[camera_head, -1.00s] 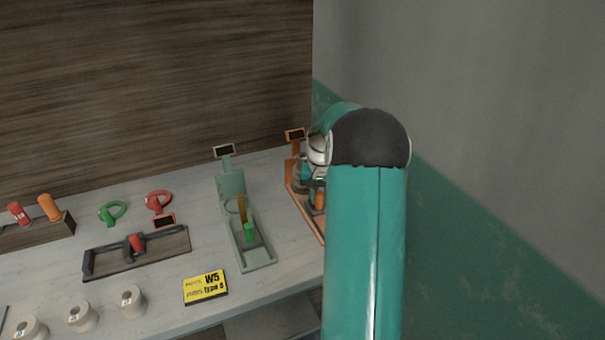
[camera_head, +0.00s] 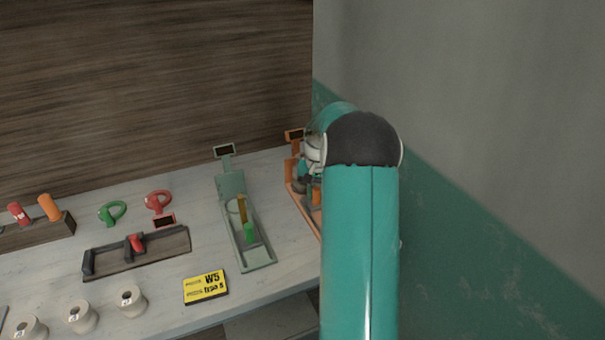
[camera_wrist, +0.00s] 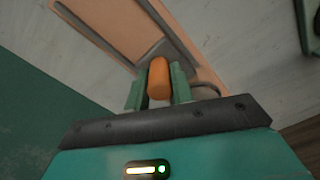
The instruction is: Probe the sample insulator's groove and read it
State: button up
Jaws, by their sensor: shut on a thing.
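My gripper (camera_wrist: 159,80) is shut on an orange cylindrical handle (camera_wrist: 158,75) in the wrist view, one green finger on each side. The handle stands over a grey channel on the pale orange base (camera_wrist: 112,22) of a gauge. In the head view, the orange gauge (camera_head: 305,213) is at the right of the bench, mostly hidden behind my arm. Its small dark display (camera_head: 294,135) faces forward, too small to read. Several white hollow cylinders, perhaps insulators, stand at the front left, one of them here (camera_head: 131,301). I cannot make out an insulator or groove at the orange gauge.
A green gauge (camera_head: 256,257) with a green handle stands just left of the orange one. A wall (camera_head: 470,240) is close on the right.

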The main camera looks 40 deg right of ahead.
jog(key=shift+d+f, duration=0.15)
jog(key=shift+f, duration=0.4)
dwell(1.3)
jog(key=shift+s, duration=0.15)
dwell(0.5)
jog(key=shift+s+a, duration=0.3)
jog(key=shift+s, duration=0.65)
jog(key=shift+s+a, duration=0.3)
jog(key=shift+s, duration=0.6)
jog(key=shift+s+a, duration=0.3)
jog(key=shift+s, duration=0.65)
jog(key=shift+s+a, duration=0.15)
jog(key=shift+s, duration=0.4)
jog(key=o, duration=1.9)
jog(key=shift+o, duration=0.2)
notch_tip(320, 180, up, 8)
jog(key=shift+w+a+f, duration=0.15)
jog(key=shift+w+f, duration=0.1)
jog(key=shift+w, duration=0.05)
